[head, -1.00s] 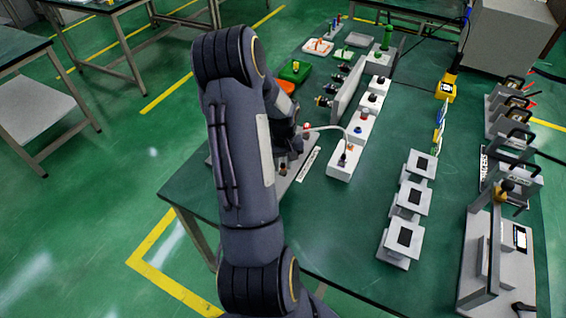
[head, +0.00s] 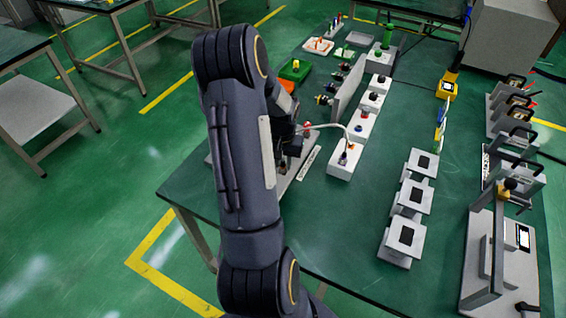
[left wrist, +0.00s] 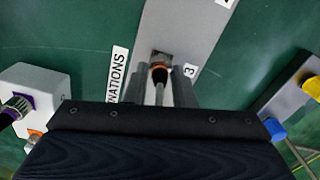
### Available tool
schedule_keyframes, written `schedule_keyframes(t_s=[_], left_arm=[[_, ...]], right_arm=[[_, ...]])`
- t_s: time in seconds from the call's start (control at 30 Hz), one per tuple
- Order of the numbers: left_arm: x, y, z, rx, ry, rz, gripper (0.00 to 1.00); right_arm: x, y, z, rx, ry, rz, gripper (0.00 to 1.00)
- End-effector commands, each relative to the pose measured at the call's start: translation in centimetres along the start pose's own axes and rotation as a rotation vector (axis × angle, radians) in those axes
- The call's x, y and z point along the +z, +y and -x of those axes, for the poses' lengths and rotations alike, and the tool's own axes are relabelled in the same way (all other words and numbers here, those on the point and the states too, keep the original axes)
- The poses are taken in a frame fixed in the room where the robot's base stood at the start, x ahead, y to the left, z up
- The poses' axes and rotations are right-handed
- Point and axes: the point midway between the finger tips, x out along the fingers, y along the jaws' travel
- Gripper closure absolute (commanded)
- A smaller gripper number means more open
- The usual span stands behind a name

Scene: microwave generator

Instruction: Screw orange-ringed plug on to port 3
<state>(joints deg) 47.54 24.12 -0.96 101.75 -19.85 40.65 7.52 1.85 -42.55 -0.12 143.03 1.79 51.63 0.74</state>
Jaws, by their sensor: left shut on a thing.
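The orange-ringed plug (left wrist: 159,67) shows in the left wrist view between the fingers of my left gripper (left wrist: 156,78). The gripper is shut on it. The plug's front end is at the grey port panel (left wrist: 181,30), beside the printed number 3 (left wrist: 190,70). Port 3 itself is hidden under the plug, so I cannot tell how far it is engaged. In the head view my arm hides the plug and most of the gripper. My right gripper is not in view.
A white box with a purple-ringed connector (left wrist: 17,105) stands at the left of the wrist view. A grey block with yellow and blue caps (left wrist: 285,100) is at its right. Three grey stands (head: 407,235) are right of the white boxes, with bare table between.

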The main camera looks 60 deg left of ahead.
Motion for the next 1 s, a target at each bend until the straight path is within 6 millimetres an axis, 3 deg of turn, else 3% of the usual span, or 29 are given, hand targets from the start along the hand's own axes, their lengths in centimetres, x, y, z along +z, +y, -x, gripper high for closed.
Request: schedule_keyframes(t_s=[1.0], left_arm=[[-0.1, 0.0, 0.1, -0.002, 0.003, -0.966, 1.0]], right_arm=[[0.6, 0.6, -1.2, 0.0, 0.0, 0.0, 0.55]])
